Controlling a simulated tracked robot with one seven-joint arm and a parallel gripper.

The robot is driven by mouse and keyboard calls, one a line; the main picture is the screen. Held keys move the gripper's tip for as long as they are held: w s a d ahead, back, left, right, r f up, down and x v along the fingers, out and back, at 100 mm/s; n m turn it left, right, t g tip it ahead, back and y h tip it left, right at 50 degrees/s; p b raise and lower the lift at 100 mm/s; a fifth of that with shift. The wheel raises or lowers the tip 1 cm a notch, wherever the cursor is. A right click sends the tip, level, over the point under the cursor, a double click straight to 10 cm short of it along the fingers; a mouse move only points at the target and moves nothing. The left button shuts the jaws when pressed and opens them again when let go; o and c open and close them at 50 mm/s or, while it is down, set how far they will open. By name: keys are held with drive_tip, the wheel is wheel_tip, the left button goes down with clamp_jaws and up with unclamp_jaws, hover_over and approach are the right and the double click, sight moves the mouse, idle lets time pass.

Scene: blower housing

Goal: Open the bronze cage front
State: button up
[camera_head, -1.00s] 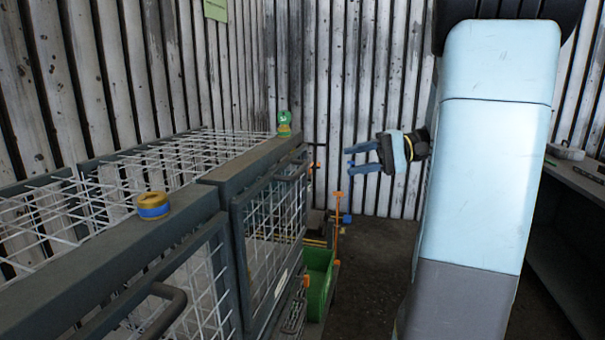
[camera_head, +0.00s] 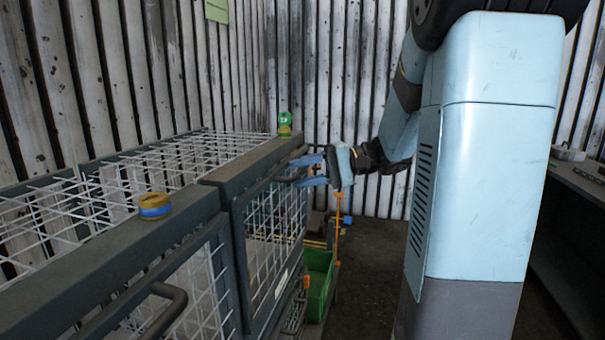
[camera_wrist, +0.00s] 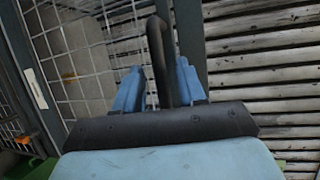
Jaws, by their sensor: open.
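The cage fronts are grey frames with pale wire mesh; neither looks plainly bronze. The far cage front (camera_head: 270,225) appears closed under the top rail. Its dark bar handle (camera_wrist: 160,45) shows in the wrist view. My gripper (camera_head: 302,172) is at this handle, with blue fingers apart. In the wrist view my gripper (camera_wrist: 160,80) has a finger on each side of the bar; I cannot tell whether they touch it. The near cage front (camera_head: 200,290) has its own dark handle (camera_head: 167,308). A bronze-and-blue roll (camera_head: 154,206) sits on the rail above the near part.
A green item (camera_head: 284,124) stands on the rail's far end. A green bin (camera_head: 318,283) and an orange post (camera_head: 337,235) stand beyond the far front. A grey shelf (camera_head: 575,185) is at the right. Floor between is clear.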

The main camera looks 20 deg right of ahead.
drive_tip(key=shift+w+a, duration=0.1)
drive_tip(key=shift+a, duration=0.3)
drive_tip(key=c, duration=0.7)
drive_tip(key=shift+f, duration=0.1)
clamp_jaws()
drive_tip(key=shift+d, duration=0.2)
drive_tip(key=shift+a, duration=0.1)
